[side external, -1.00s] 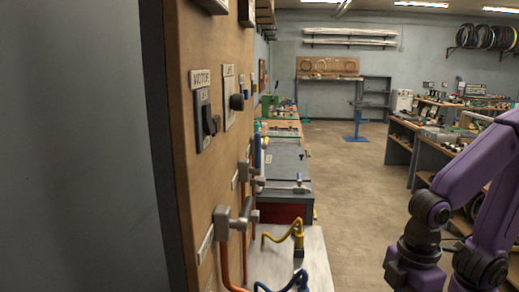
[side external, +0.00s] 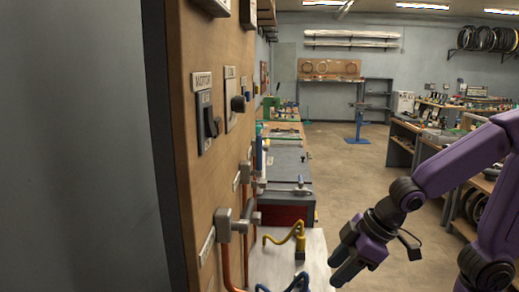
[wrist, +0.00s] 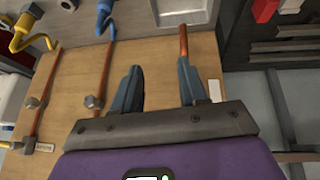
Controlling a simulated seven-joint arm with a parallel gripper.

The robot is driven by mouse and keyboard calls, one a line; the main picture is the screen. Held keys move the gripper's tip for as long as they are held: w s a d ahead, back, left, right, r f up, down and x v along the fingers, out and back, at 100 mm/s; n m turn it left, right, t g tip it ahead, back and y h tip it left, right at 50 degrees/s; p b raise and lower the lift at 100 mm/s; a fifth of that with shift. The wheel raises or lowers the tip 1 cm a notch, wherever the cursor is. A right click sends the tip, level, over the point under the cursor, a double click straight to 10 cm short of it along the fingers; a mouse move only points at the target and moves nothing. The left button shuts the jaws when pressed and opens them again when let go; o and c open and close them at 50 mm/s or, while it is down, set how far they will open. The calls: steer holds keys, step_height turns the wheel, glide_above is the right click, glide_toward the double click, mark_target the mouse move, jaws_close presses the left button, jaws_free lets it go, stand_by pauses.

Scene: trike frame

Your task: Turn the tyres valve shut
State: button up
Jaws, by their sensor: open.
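In the side view a near metal valve (side external: 228,224) sits on the wooden panel (side external: 207,165), with a copper pipe below it. A second valve (side external: 247,175) is farther along the panel. I cannot read the labels to tell which is the tyres valve. The wrist view shows a valve body (wrist: 95,102) on a copper pipe and another (wrist: 32,102) to its left. My gripper (side external: 343,268) is open and empty, out to the right of the panel and apart from both valves. Its spread fingers (wrist: 159,90) hide part of the panel and a pipe's lower end in the wrist view.
A motor switch (side external: 207,122) and a black knob (side external: 238,104) are above the near valve. A grey-topped cabinet (side external: 287,168) is beyond.

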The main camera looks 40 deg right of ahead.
steer(key=w+d+r+m+t+y, duration=0.2)
steer(key=w+d+r+t, duration=0.2)
steer(key=w+r, duration=0.3)
steer(key=w+d+r+m+t+y, duration=0.1)
steer(key=w+d+r+t+y, duration=0.1)
steer(key=w+d+r+t, duration=0.5)
step_height(320, 180, up, 4)
steer(key=g+y, duration=0.1)
steer(key=y, duration=0.2)
glide_above(259, 169)
steer(key=shift+w+d+f+n, duration=0.2)
steer(key=shift+w+d+n, duration=0.05)
steer(key=shift+w+n, duration=0.15)
jaws_close()
